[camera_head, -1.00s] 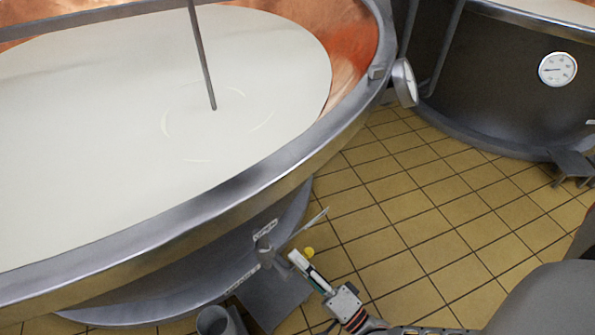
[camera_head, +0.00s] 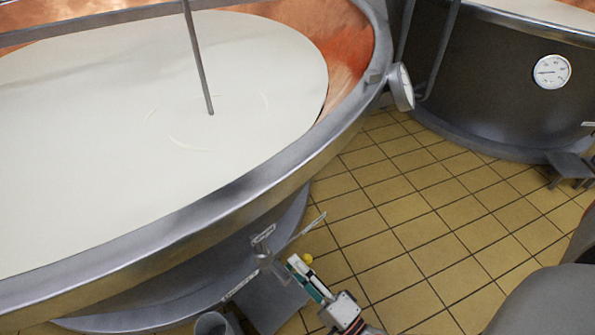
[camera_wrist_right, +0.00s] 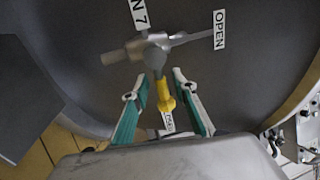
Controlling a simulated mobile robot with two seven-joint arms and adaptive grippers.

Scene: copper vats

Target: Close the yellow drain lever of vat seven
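The drain valve (camera_head: 266,258) sits low on the side of the near copper vat (camera_head: 185,215). Its yellow lever (camera_head: 307,258) shows in the head view only as a small yellow end beside my right gripper (camera_head: 297,264). In the right wrist view the yellow lever (camera_wrist_right: 166,97) runs from the grey valve hub (camera_wrist_right: 154,56) towards my wrist. It lies between the two fingers of my right gripper (camera_wrist_right: 160,77), which are open with gaps on both sides. One plate reads "OPEN" (camera_wrist_right: 220,30); another, cut off, ends in "N 7" (camera_wrist_right: 139,15). My left gripper is out of view.
A grey pipe or cup (camera_head: 212,324) stands left of the valve. A second vat (camera_head: 490,85) stands at the back right. The tiled floor (camera_head: 400,215) between the vats is clear.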

